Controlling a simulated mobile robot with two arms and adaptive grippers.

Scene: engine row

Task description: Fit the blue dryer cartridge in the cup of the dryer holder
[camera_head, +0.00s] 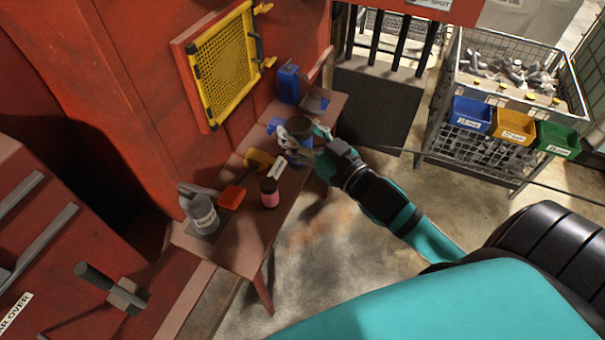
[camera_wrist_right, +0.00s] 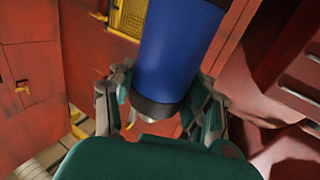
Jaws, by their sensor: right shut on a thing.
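The blue dryer cartridge (camera_wrist_right: 180,50) is a blue cylinder with a black band at its near end. In the wrist view it stands between the fingers of my right gripper (camera_wrist_right: 160,103), which is shut on it. In the head view my right gripper (camera_head: 302,136) is over the far part of the narrow bench, and its fingers hide much of the cartridge. A blue upright piece (camera_head: 288,84) stands at the bench's far end; I cannot tell whether it is the dryer holder. No cup shows clearly. My left gripper is not in view.
On the brown bench (camera_head: 245,247) are a grey bottle (camera_head: 203,215), a dark bottle with a pink label (camera_head: 269,193), an orange-red piece (camera_head: 232,197) and a yellow item (camera_head: 259,158). A yellow mesh panel (camera_head: 224,65) hangs on the red wall behind. A wire cage with bins stands right.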

